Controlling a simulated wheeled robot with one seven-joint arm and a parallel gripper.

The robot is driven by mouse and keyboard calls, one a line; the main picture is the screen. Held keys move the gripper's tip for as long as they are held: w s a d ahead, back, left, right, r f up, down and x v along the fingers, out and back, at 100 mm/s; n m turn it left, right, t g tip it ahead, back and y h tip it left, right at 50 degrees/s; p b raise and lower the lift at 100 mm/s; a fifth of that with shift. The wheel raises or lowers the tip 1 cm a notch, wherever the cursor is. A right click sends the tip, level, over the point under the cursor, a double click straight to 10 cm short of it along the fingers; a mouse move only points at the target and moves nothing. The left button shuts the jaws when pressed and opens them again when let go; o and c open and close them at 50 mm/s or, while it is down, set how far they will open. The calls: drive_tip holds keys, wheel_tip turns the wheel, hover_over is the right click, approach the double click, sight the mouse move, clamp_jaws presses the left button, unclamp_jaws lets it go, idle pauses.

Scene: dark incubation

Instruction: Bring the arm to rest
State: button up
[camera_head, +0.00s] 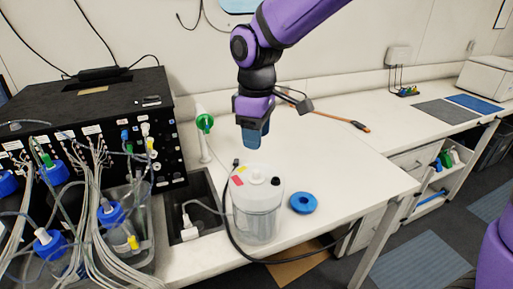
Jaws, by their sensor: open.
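My purple and black arm reaches in from the top of the head view. My gripper (254,140) points down above the white bench, over the back of a clear round container with a white lid (258,190). It looks apart from the lid. The fingers look blue-grey, and the gap between them is hard to make out. I see nothing clearly held in them.
A blue ring (303,203) lies on the bench (350,180) right of the container. A black instrument box (85,110) with many tubes and blue-capped bottles (115,215) crowds the left. An orange-tipped tool (358,125) lies behind. The bench's right side is mostly clear.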

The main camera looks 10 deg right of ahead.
drive_tip(key=s+d+r+m+t, duration=0.1)
drive_tip(key=s+d+r+m, duration=0.25)
drive_tip(key=d, duration=0.35)
drive_tip(key=s+d+r+m+t, duration=0.1)
drive_tip(key=s+d+r+m, duration=0.15)
drive_tip(key=d+r, duration=0.3)
drive_tip(key=s+d+r+m+t, duration=0.1)
drive_tip(key=s+d+m+t, duration=0.2)
drive_tip(key=s+d+m, duration=0.3)
drive_tip(key=s+d, duration=0.5)
drive_tip(key=s, duration=0.1)
drive_tip(key=shift+d+m, duration=0.3)
drive_tip(key=shift+d, duration=0.1)
drive_tip(key=shift+r, duration=0.15)
